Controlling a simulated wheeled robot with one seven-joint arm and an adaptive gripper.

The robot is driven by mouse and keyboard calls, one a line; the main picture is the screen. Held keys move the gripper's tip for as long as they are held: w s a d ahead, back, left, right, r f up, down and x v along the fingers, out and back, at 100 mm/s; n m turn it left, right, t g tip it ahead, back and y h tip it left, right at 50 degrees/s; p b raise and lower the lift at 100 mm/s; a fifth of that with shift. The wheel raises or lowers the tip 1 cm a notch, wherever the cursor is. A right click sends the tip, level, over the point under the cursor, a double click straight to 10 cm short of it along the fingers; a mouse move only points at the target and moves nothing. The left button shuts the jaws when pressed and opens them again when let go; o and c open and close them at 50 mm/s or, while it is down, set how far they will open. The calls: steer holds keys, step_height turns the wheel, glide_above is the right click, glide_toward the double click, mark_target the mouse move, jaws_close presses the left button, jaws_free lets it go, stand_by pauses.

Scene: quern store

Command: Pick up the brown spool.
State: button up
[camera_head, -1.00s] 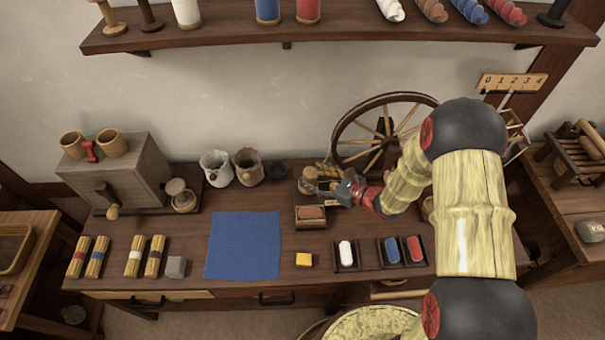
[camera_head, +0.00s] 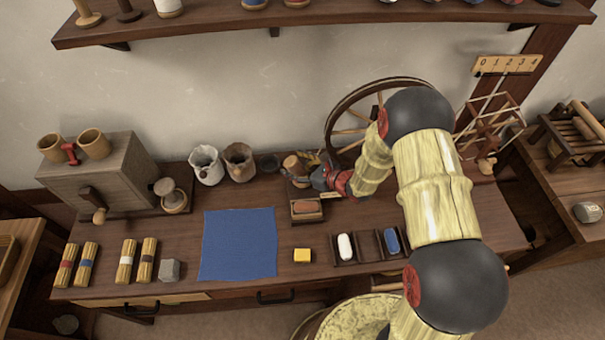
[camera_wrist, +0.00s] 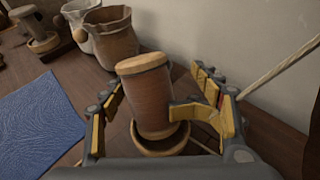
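The brown spool (camera_wrist: 150,97) is a brown-wound cylinder with pale wooden ends. It stands nearly upright in a shallow round wooden base (camera_wrist: 158,150) in the wrist view. In the head view the spool (camera_head: 294,166) is near the back of the table, partly covered by my gripper (camera_head: 311,174). My gripper (camera_wrist: 160,98) is open, with one yellow-padded finger on each side of the spool. A gap shows on the left side. Whether the right finger touches the spool I cannot tell.
A blue cloth (camera_head: 238,244) lies flat at the table's centre left.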

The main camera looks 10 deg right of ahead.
steer(key=shift+w+a+f, duration=0.15)
steer(key=shift+a+f, duration=0.2)
steer(key=shift+a, duration=0.1)
steer(key=shift+c, duration=0.8)
steer(key=shift+w+d+r, duration=0.1)
steer(key=shift+r, duration=0.05)
steer(key=c, duration=1.1)
